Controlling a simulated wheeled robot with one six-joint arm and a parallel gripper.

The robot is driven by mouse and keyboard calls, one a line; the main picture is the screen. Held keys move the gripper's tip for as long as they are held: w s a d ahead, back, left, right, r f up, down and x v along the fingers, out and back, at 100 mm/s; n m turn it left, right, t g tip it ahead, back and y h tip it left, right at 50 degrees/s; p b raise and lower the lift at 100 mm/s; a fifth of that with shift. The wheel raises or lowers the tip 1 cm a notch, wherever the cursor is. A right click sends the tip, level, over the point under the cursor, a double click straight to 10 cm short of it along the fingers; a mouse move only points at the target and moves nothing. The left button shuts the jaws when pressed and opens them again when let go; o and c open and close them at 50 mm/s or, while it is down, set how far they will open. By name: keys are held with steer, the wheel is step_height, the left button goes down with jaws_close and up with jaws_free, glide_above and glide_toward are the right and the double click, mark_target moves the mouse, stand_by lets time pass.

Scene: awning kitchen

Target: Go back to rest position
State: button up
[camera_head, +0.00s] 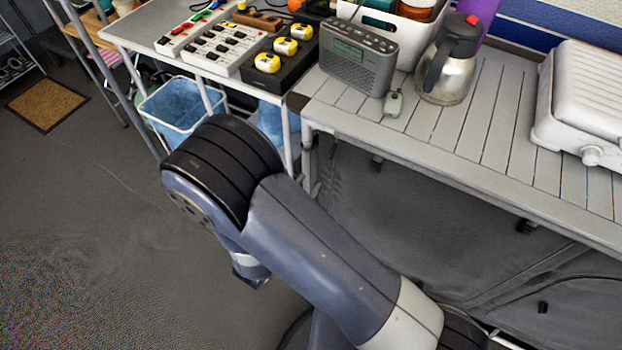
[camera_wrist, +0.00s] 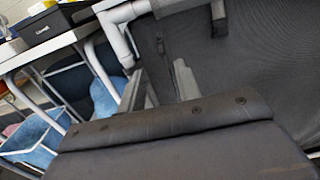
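My gripper (camera_wrist: 158,80) shows in the wrist view beyond its dark grey bolted housing. Its two grey fingers stand apart, and I see nothing held between them. In the head view my arm is bent in the lower middle, over the floor in front of the tables. The gripper's fingers are hidden there behind the arm.
A slatted table (camera_head: 483,127) carries a grey radio (camera_head: 357,62), a steel jug (camera_head: 448,75) and a white appliance (camera_head: 590,105). A black tray (camera_head: 300,75) with yellow tape measures stands left. A blue-lined basket (camera_head: 178,105) is below.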

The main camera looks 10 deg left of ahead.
mark_target(332, 150)
steer(key=shift+w, duration=0.1)
stand_by(0.3)
steer(key=x, duration=1)
steer(key=shift+w+d+f, duration=0.1)
steer(key=shift+w+d, duration=0.05)
steer(key=shift+w, duration=0.1)
steer(key=shift+f, duration=0.1)
